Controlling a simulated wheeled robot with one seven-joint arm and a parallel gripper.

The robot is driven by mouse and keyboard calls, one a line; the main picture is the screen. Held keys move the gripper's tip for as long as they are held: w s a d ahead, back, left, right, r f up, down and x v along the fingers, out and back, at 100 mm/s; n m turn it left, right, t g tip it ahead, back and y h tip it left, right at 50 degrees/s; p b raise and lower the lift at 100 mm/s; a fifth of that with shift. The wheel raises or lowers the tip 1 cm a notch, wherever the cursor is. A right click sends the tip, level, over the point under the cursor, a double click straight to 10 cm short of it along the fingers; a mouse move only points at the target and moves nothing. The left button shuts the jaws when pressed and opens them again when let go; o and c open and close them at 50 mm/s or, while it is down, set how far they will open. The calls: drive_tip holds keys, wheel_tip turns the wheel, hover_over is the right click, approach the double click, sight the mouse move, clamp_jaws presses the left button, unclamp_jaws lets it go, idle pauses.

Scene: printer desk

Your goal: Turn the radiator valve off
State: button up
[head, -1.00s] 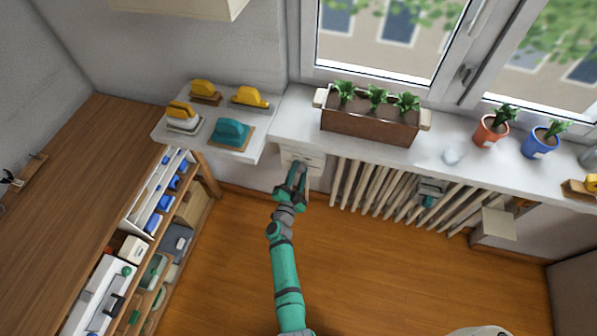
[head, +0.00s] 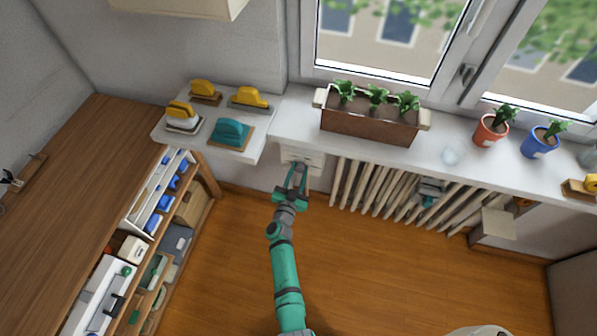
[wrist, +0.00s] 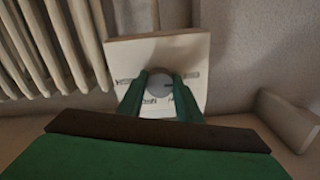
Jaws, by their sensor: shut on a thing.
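The radiator valve is a round grey knob (wrist: 160,82) on a pale square plate (wrist: 188,50), with small markings beside it that I cannot read. In the head view the plate (head: 312,158) sits under the window sill, left of the radiator (head: 345,187). My gripper (wrist: 160,78) has its two green fingers on either side of the knob and is shut on it. In the head view my gripper (head: 297,171) reaches up to the plate and covers the knob.
The white sill (head: 455,138) overhangs the valve and carries a planter (head: 368,125) and two pots. A corner shelf (head: 258,143) with yellow and teal tools is above left. A grey-teal object (head: 431,190) sits at the radiator. The wooden floor (head: 360,260) is clear.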

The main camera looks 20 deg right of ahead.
drive_tip(key=shift+s+f, duration=0.1)
drive_tip(key=shift+f, duration=0.05)
drive_tip(key=o, duration=1)
drive_tip(key=shift+o, duration=0.2)
drive_tip(key=v, duration=1)
drive_tip(key=shift+s+a, duration=0.3)
